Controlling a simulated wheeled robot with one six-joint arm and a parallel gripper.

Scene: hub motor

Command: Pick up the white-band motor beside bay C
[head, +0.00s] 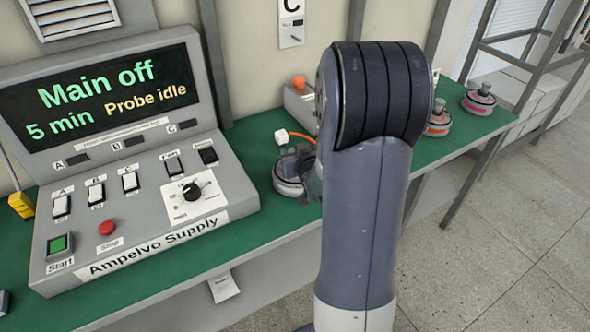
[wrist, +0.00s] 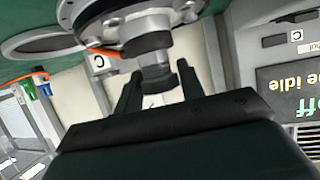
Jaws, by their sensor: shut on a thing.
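The white-band motor (head: 287,187) is a low round grey motor with a pale band, at the green bench beside the bay C post. In the head view my arm hides its right side. My gripper (head: 310,182) is mostly hidden there by my own arm. I cannot tell whether the motor's base touches the bench.
The supply console (head: 130,190) stands left, reading "Main off" and "Probe idle". A bay C sign (head: 291,22) hangs behind. An orange lead with a white plug (head: 281,136) lies close by the motor. An orange-band motor (head: 438,122) and a pink-band motor (head: 479,99) stand right on the bench.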

